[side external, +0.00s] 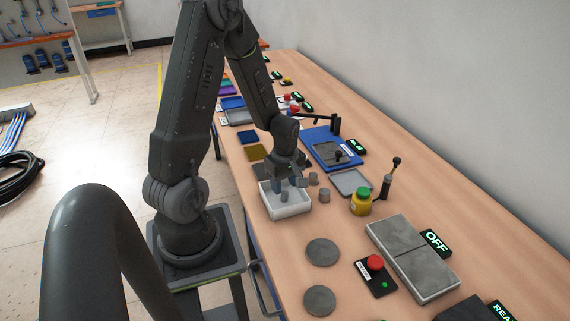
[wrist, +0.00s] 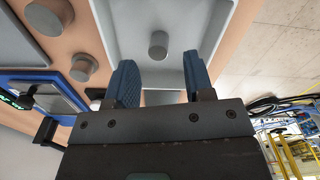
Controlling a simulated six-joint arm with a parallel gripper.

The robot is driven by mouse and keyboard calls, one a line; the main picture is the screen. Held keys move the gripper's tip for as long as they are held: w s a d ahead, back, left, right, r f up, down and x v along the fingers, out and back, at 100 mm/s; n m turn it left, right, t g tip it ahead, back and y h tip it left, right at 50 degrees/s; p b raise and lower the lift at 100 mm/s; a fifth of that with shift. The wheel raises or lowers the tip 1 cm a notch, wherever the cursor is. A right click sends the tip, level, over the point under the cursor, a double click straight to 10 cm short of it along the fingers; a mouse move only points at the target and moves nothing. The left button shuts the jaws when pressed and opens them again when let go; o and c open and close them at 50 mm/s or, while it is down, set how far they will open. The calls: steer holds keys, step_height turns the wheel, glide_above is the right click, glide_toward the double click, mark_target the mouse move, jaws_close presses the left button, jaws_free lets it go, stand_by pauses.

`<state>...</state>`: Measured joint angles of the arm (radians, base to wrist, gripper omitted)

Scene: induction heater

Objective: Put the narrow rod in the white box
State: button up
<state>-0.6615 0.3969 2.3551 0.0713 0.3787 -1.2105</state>
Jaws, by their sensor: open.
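The white box (side external: 291,213) stands on the table below my gripper (side external: 291,183). A narrow grey rod (side external: 284,196) stands upright inside the box. In the wrist view the rod's round end (wrist: 158,46) shows against the floor of the white box (wrist: 195,22). My gripper (wrist: 160,80) is open, its two blue fingers apart, with the rod seen between and beyond the fingertips. The fingers do not appear to touch the rod.
Two wider grey cylinders, one (side external: 313,179) farther and one (side external: 325,196) nearer, stand just right of the box. Flat grey discs (side external: 322,251) lie in front.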

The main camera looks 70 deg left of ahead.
mark_target(285, 193)
steer(key=d+r+m+t, duration=0.2)
steer(key=d+r+m, duration=0.3)
steer(key=r, duration=0.4)
steer(key=d+r+m+t, duration=0.1)
steer(key=d+r+m, duration=0.45)
steer(key=r, duration=0.35)
steer(key=s+d+r+m+t, duration=0.2)
steer(key=s+d+r+m, duration=0.3)
steer(key=d+m, duration=0.4)
steer(key=shift+s+r+m+t, duration=0.4)
steer(key=shift+r+m, duration=0.15)
steer(key=shift+r, duration=0.25)
